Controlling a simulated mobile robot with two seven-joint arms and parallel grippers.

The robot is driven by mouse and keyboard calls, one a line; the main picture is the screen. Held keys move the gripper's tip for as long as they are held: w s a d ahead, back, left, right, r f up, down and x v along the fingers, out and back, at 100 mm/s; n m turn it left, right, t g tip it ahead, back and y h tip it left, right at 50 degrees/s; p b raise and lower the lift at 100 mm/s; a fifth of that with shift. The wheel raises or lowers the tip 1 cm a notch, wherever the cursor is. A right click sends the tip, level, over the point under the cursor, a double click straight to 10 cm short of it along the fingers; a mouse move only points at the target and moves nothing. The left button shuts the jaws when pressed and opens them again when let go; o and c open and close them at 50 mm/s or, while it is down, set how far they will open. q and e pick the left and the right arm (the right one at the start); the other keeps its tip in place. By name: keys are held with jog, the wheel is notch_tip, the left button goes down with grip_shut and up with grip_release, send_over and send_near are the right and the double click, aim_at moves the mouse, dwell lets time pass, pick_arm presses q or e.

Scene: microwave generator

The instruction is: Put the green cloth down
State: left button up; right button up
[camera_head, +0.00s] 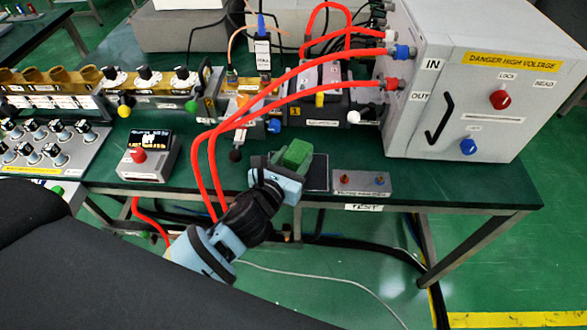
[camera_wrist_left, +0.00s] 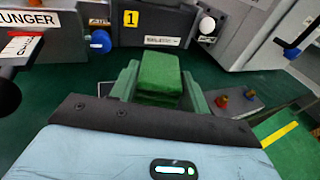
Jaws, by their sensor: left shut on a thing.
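My left gripper (camera_head: 280,165) reaches over the front edge of the green table, near its middle. It is shut on the green cloth (camera_head: 297,153), a small folded block. In the left wrist view the green cloth (camera_wrist_left: 158,75) sits between the two green fingers of the left gripper (camera_wrist_left: 157,92). The cloth is close above the table top; I cannot tell whether it touches. My right gripper is not in view.
A dark flat pad (camera_head: 316,172) lies just right of the gripper, beside a small grey box with knobs (camera_head: 361,184). A large grey high-voltage cabinet (camera_head: 480,80) stands at right. Red cables (camera_head: 290,88) arch close to my left arm. A small display box (camera_head: 149,155) is at left.

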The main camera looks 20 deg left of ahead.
aim_at(292, 170)
pick_arm(q)
notch_tip(292, 170, down, 4)
jog(key=shift+r+b, duration=0.1)
jog(key=shift+b, duration=0.55)
jog(key=shift+r, duration=0.1)
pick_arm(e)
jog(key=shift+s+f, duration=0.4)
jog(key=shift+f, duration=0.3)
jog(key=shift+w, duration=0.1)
pick_arm(q)
jog(key=shift+f, duration=0.25)
jog(key=o, duration=0.9)
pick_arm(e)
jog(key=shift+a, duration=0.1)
pick_arm(q)
jog(key=shift+o, duration=0.2)
jog(key=shift+r, duration=0.15)
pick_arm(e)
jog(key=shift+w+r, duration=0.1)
pick_arm(q)
jog(key=shift+s+r, duration=0.15)
jog(key=s+a+r, duration=0.1)
jog(key=s, duration=1)
jog(key=shift+s+a+r, duration=0.15)
jog(key=shift+s+r, duration=0.1)
jog(key=shift+r, duration=0.05)
